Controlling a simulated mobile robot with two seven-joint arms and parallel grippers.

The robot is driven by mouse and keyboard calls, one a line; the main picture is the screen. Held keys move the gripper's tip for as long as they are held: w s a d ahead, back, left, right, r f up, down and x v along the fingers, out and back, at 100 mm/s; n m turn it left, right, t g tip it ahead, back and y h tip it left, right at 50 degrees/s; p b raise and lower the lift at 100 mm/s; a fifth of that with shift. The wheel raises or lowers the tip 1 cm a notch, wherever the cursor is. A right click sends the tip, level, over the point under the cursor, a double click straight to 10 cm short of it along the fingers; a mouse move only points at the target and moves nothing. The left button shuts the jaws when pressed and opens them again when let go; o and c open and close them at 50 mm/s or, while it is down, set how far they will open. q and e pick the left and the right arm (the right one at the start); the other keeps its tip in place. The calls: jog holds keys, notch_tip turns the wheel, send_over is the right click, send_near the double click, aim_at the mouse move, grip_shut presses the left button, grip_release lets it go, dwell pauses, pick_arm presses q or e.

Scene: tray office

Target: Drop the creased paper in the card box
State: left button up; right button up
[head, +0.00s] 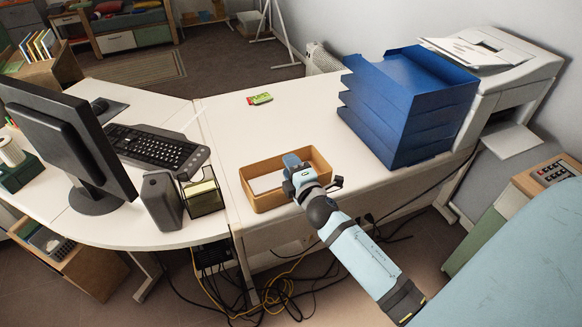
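The card box (262,203) is an open, shallow tan box on the white desk, near its front edge. A white paper (266,183) lies inside it, in its left part; I cannot make out creases at this size. My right gripper (298,171) is over the right part of the box, its arm coming in from the lower right. Its fingers are too small and too overlapped to tell whether they are open or hold anything. It hides part of the box's inside and right rim. My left gripper is out of view.
A blue letter tray stack (408,105) stands right of the box, with a printer (510,70) behind it. Desk behind the box is mostly clear.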

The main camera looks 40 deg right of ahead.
jog(key=shift+s, duration=0.15)
pick_arm(q)
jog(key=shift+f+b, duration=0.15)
jog(key=shift+b, duration=0.15)
pick_arm(e)
jog(key=s+a, duration=0.2)
jog(key=s, duration=1.1)
jog(key=shift+s+a, duration=0.2)
jog(key=shift+f, duration=0.1)
jog(key=s+a+f+m+g+y, duration=0.4)
jog(key=s+a+f+m, duration=0.1)
jog(key=a+m, duration=0.25)
jog(key=s+a+f+m+g+y, duration=0.35)
jog(key=a+f+m, duration=0.25)
jog(key=a, duration=0.3)
pick_arm(q)
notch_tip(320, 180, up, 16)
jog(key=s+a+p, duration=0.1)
jog(key=p, duration=2.2)
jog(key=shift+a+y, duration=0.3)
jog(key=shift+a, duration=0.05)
pick_arm(e)
notch_tip(320, 180, up, 17)
jog(key=s+d+h, duration=0.1)
jog(key=d, duration=0.1)
jog(key=shift+s+d+t, duration=0.25)
jog(key=shift+s+t, duration=0.05)
jog(key=shift+t, duration=0.05)
